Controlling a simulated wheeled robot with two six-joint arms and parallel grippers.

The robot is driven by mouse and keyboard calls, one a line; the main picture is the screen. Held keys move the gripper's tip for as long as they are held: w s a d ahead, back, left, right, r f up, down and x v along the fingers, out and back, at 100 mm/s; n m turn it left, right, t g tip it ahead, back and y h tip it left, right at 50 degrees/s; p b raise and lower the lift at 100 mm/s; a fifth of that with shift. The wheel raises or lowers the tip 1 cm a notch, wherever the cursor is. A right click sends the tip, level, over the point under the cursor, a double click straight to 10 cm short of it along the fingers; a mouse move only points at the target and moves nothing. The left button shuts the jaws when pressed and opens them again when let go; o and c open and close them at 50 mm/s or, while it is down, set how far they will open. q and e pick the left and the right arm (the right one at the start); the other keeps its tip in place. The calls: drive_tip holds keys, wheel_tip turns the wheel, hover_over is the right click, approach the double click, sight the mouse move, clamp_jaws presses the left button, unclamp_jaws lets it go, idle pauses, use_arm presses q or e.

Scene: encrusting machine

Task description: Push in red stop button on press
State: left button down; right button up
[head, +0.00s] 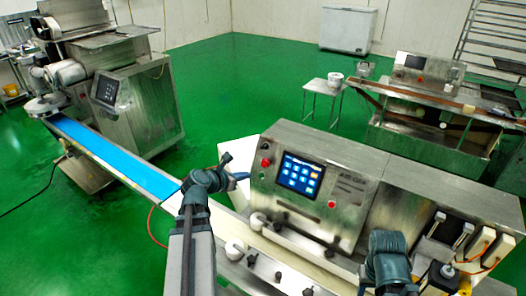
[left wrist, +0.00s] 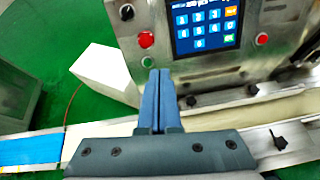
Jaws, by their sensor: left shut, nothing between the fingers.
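The press (head: 345,165) is a steel machine with a lit touchscreen (head: 299,175). A red button (head: 265,162) sits left of the screen, and it also shows in the left wrist view (left wrist: 147,39) above a green button (left wrist: 147,62). A second red button (head: 331,204) is at the screen's lower right, also in the left wrist view (left wrist: 262,39). Which is the stop button is not readable. My left gripper (head: 243,176) is shut and empty, its blue fingertips (left wrist: 158,72) pointing at the panel's left side, just below the green button, apparently not touching the red one.
A black knob (left wrist: 127,12) is above the red button. A blue conveyor belt (head: 115,158) runs left to another machine (head: 115,90). A white box (left wrist: 105,75) stands left of the panel. My right arm is low at right, its fingers unseen.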

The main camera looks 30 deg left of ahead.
sight(264, 164)
use_arm(q)
drive_tip(key=shift+w+a+r+n+y, duration=0.1)
drive_tip(key=shift+a+r+n+y, duration=0.1)
drive_tip(key=shift+a+r+n, duration=0.3)
drive_tip(key=shift+w+a+r+n+y, duration=0.1)
drive_tip(key=shift+a+r+n+y, duration=0.15)
drive_tip(key=shift+a, duration=0.35)
use_arm(e)
drive_tip(key=shift+w+r, duration=0.3)
drive_tip(key=shift+w, duration=0.15)
use_arm(q)
drive_tip(key=shift+f, duration=0.1)
drive_tip(key=b+x, duration=0.5)
drive_tip(key=x, duration=0.8)
drive_tip(key=shift+d+b, duration=0.15)
drive_tip(key=shift+b, duration=0.2)
drive_tip(key=shift+w+d, duration=0.1)
drive_tip(key=shift+w, duration=0.35)
use_arm(e)
wheel_tip(264, 164, down, 6)
drive_tip(key=shift+f, duration=0.15)
